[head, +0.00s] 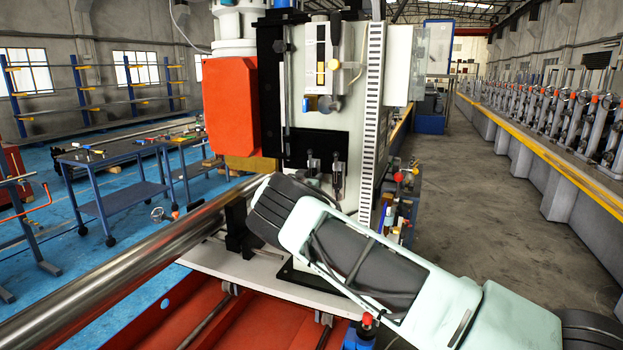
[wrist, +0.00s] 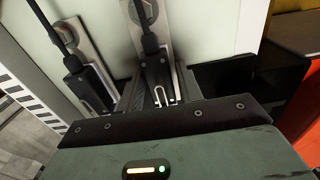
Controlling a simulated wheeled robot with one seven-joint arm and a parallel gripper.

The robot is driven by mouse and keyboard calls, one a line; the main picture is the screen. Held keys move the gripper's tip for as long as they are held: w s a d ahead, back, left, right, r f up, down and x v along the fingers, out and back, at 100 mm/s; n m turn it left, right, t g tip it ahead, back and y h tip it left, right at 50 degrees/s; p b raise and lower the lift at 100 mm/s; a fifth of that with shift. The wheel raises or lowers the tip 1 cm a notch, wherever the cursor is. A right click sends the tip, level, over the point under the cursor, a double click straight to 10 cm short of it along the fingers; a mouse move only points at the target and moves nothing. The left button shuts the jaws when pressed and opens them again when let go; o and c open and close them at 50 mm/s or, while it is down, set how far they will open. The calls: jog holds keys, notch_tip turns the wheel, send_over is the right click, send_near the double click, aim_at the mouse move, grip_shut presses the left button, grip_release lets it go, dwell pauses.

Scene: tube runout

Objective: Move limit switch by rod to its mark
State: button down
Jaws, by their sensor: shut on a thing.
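Two small black limit switches with thin rods are mounted on the pale machine panel. In the wrist view, one limit switch (wrist: 153,48) stands at the middle, directly in front of my gripper (wrist: 160,92), and the other switch (wrist: 88,85) is to its left, clear of the jaws. My gripper is shut on the middle switch; whether the fingers press its rod or its body cannot be told. In the head view, the switches (head: 337,180) show above my arm, and my fingers are hidden. No mark can be made out.
An orange-red block (head: 231,105) hangs left of the panel, and a slotted white strip (head: 371,100) runs down its right. A long steel tube (head: 110,280) passes below at left. Small coloured fittings (head: 400,178) stick out at right. The aisle floor (head: 500,200) at right is clear.

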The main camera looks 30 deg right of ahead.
aim_at(310, 169)
jog(key=shift+a+b, duration=0.1)
jog(key=shift+b, duration=1.05)
jog(key=r+b, duration=0.1)
jog(key=b, duration=0.6)
jog(key=shift+w+r, duration=0.1)
jog(key=shift+r, duration=0.3)
jog(key=shift+r+b, duration=0.3)
jog(key=shift+b, duration=0.75)
jog(key=shift+r, duration=0.45)
jog(key=c, duration=1.2)
grip_release()
jog(key=shift+o, duration=0.4)
jog(key=shift+f, duration=0.15)
jog(key=b+v, duration=0.8)
jog(key=v, duration=0.9)
jog(key=shift+s, duration=0.25)
